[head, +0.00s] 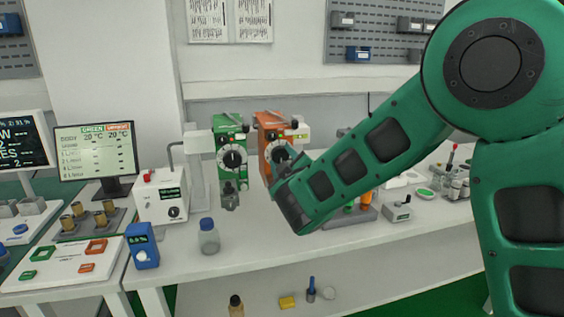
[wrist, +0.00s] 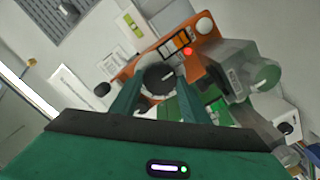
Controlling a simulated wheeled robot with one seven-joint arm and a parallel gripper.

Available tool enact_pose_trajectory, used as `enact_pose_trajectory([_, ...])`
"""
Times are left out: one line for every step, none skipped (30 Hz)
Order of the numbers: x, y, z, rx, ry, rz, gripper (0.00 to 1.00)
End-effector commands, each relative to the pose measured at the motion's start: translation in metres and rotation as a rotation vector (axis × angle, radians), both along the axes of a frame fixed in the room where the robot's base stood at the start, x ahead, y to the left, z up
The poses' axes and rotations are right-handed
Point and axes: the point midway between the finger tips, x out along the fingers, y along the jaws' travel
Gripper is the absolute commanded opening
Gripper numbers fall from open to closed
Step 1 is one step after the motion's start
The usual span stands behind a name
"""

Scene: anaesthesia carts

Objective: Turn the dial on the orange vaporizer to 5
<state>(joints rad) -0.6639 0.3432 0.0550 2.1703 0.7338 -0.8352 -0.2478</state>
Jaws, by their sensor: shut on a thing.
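The orange vaporizer (head: 269,124) hangs at the middle of the head view, beside a green vaporizer (head: 229,143). It also shows in the wrist view (wrist: 206,50), tilted. Its black dial (wrist: 158,78) sits between my gripper's fingers. My gripper (wrist: 160,92) is shut on the dial. In the head view my arm reaches in from the right, and the dial (head: 281,155) is partly covered by my gripper. The number the dial points to is too small to read in either view.
A white box with a black knob (head: 161,196) and a clear bottle with a blue cap (head: 209,238) stand on the bench left of the vaporizers. A monitor (head: 97,150) stands farther left. The bench front below my gripper is mostly clear.

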Motion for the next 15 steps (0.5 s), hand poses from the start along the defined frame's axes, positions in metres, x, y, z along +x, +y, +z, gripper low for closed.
enact_pose_trajectory([-0.0001, -0.0018, -0.0029, -0.004, 0.005, -0.003, 0.19])
enact_pose_trajectory([-0.0001, -0.0018, -0.0029, -0.004, 0.005, -0.003, 0.19])
enact_pose_trajectory([-0.0002, -0.0016, -0.0029, -0.004, 0.005, -0.003, 0.19])
enact_pose_trajectory([-0.0003, -0.0017, -0.0030, -0.004, 0.005, -0.002, 0.19])
enact_pose_trajectory([-0.0002, -0.0016, -0.0029, -0.004, 0.005, -0.002, 0.49])
enact_pose_trajectory([-0.0002, -0.0016, -0.0027, -0.004, 0.005, -0.003, 0.58])
enact_pose_trajectory([-0.0002, -0.0013, -0.0027, -0.003, 0.006, -0.002, 0.60])
enact_pose_trajectory([-0.0003, -0.0011, -0.0028, -0.003, 0.005, -0.002, 0.60])
enact_pose_trajectory([-0.0004, -0.0007, -0.0030, -0.003, 0.006, -0.001, 0.60])
enact_pose_trajectory([-0.0005, -0.0003, -0.0032, -0.003, 0.007, 0.000, 0.60])
enact_pose_trajectory([-0.0006, 0.0000, -0.0033, -0.003, 0.007, 0.000, 0.60])
enact_pose_trajectory([-0.0007, 0.0004, -0.0035, -0.002, 0.007, 0.001, 0.60])
enact_pose_trajectory([-0.0008, 0.0008, -0.0036, -0.002, 0.007, 0.001, 0.60])
enact_pose_trajectory([-0.0008, 0.0010, -0.0037, -0.002, 0.008, 0.002, 0.60])
enact_pose_trajectory([-0.0010, 0.0013, -0.0038, -0.001, 0.008, 0.002, 0.60])
